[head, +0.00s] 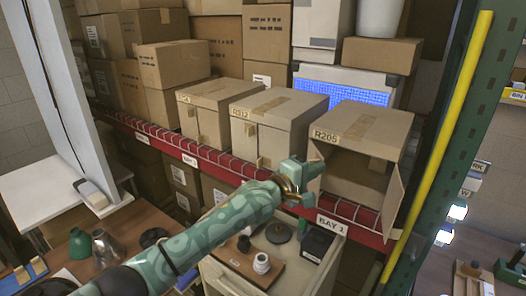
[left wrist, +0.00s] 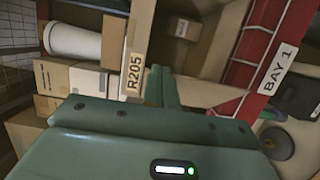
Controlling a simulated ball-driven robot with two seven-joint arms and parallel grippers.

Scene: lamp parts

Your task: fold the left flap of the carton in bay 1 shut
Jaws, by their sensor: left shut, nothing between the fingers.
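The carton marked R205 (head: 375,122) sits on the shelf above the BAY 1 label (head: 331,225), its front open. Its right flap (head: 394,205) stands swung outward. A narrow tan strip, apparently the left flap (head: 316,151), shows at the left edge of the opening, mostly hidden behind my gripper. In the left wrist view a tan panel (left wrist: 205,93), likely that flap, lies beside the fingers. My left gripper (head: 312,183) is shut and empty at the lower left front of the carton. Its fingers (left wrist: 163,88) point toward the opening; contact is unclear. My right gripper is out of view.
A red shelf beam (head: 220,160) with wire mesh runs below. A green upright (head: 455,130) with a yellow bar is close at the right. A bench with lamp parts (head: 262,263) is below.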

